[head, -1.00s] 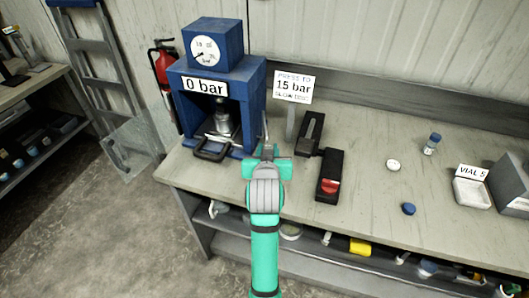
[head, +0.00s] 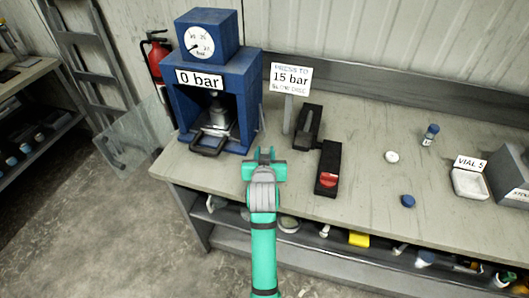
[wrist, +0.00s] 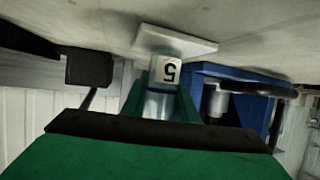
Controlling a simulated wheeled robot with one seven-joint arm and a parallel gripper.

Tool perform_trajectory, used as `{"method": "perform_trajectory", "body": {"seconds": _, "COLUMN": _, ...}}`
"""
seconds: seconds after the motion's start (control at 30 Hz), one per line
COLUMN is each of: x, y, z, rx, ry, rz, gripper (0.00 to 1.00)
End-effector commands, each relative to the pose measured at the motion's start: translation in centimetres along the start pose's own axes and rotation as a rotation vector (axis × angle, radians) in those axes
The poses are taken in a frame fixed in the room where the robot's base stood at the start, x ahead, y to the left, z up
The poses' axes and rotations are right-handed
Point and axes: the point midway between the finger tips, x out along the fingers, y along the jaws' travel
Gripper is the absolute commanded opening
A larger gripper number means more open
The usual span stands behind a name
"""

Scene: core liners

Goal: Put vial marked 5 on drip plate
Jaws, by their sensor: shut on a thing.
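My gripper (head: 265,163) is over the front of the bench, right of the blue press. In the wrist view its green fingers (wrist: 158,102) are shut on a clear vial (wrist: 158,105) with a white label (wrist: 167,71) marked 5, which appears inverted. The head view hides this vial behind my gripper. A pale flat slab (wrist: 190,40) shows by the label end of the vial; I cannot tell whether they touch. A white shallow tray (head: 468,186) with a VIAL 5 sign (head: 471,162) stands at the right of the bench, apart from my gripper.
The blue press (head: 247,75) reads 0 bar. A 15 bar sign (head: 291,77) and a black device with a red part (head: 328,180) stand right of it. A blue-capped vial (head: 430,135), white cap (head: 392,157), blue cap (head: 408,201) and grey box (head: 510,180) lie farther right.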

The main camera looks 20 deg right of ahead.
Motion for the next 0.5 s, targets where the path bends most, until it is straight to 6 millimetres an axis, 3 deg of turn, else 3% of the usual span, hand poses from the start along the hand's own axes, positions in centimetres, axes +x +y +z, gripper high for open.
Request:
{"method": "perform_trajectory", "body": {"seconds": 0.1, "x": 0.09, "y": -0.06, "z": 0.25, "rx": 0.0, "ry": -0.001, "rz": -0.001, "gripper": 0.05}}
{"method": "perform_trajectory", "body": {"seconds": 0.13, "x": 0.11, "y": -0.07, "z": 0.29, "rx": 0.0, "ry": -0.001, "rz": -0.001, "gripper": 0.29}}
{"method": "perform_trajectory", "body": {"seconds": 0.2, "x": 0.09, "y": -0.1, "z": 0.25, "rx": 0.0, "ry": 0.0, "rz": -0.001, "gripper": 0.45}}
{"method": "perform_trajectory", "body": {"seconds": 0.5, "x": 0.06, "y": -0.16, "z": 0.16, "rx": -0.001, "ry": 0.0, "rz": -0.002, "gripper": 0.45}}
